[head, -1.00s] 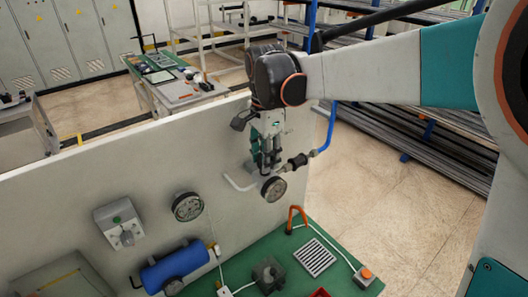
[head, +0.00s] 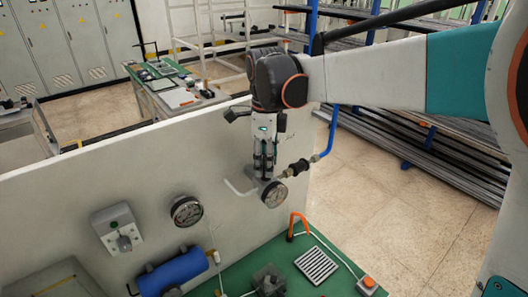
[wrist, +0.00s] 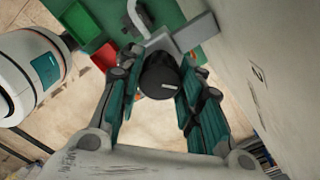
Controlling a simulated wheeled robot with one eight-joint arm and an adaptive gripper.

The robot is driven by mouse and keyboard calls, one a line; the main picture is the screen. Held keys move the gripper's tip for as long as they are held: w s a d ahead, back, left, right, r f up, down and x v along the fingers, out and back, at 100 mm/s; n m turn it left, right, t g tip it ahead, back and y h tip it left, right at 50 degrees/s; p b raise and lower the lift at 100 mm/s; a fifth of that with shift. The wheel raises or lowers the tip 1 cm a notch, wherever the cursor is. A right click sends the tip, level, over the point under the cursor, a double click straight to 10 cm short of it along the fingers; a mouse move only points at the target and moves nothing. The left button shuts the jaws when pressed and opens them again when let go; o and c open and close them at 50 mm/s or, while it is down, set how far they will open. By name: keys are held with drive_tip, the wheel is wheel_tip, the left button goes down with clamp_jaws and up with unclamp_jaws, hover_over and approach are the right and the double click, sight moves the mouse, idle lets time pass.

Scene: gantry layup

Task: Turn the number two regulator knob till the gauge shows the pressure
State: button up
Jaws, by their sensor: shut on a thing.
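The regulator knob (wrist: 160,82) is black with a white pointer line, and sits between my two fingers in the wrist view. My gripper (wrist: 156,92) is shut on this knob; in the head view my gripper (head: 265,168) points down over the regulator, hiding the knob. A round pale-faced gauge (head: 275,194) is just below my fingertips on the white panel (head: 100,170). Its needle is too small to read. A second gauge (head: 187,211) is on the panel to the left.
A blue hose with a black fitting (head: 299,167) runs beside the regulator on the right. A blue cylinder (head: 172,271) and a grey switch box (head: 118,228) are lower left.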

idle(0.3)
drive_tip(key=o, duration=1.1)
